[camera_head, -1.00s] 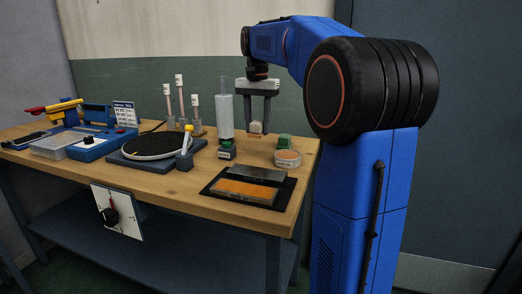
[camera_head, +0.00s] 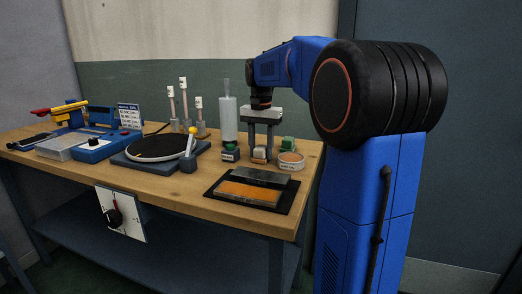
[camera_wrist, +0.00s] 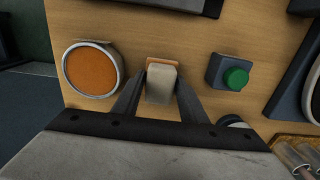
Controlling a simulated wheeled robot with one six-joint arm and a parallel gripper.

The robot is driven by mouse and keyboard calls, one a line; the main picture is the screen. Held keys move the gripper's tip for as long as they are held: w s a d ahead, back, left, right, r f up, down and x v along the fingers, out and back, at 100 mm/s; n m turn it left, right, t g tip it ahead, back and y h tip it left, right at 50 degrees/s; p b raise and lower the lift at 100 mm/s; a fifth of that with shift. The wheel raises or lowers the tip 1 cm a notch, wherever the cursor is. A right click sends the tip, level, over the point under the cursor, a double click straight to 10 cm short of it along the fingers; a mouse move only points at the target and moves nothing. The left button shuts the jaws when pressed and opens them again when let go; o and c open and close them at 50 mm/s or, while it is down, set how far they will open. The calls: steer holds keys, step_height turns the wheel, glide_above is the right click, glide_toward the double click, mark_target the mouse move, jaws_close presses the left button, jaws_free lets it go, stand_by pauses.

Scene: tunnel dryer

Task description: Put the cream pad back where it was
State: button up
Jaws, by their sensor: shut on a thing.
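The cream pad (camera_head: 260,154) is held between the two fingers of my gripper (camera_head: 260,157), low over the right part of the wooden bench. In the wrist view the pad (camera_wrist: 161,86) sits between the fingertips, with a thin orange-tan edge along its far end. My gripper (camera_wrist: 160,82) is shut on it. The pad looks upright and close to the bench top; I cannot tell whether it touches. Bare wood surrounds it in the wrist view.
A round tin with an orange top (camera_head: 290,160) stands right of the pad. A green button-like piece on a dark base (camera_head: 230,152) stands to its left, below a tall clear cylinder (camera_head: 228,118). A black mat (camera_head: 283,203) with two slabs lies in front. A green block (camera_head: 287,143) is behind.

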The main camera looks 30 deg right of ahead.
mark_target(261, 147)
steer(key=shift+f, duration=0.15)
steer(key=o, duration=1)
step_height(261, 147, up, 12)
stand_by(0.3)
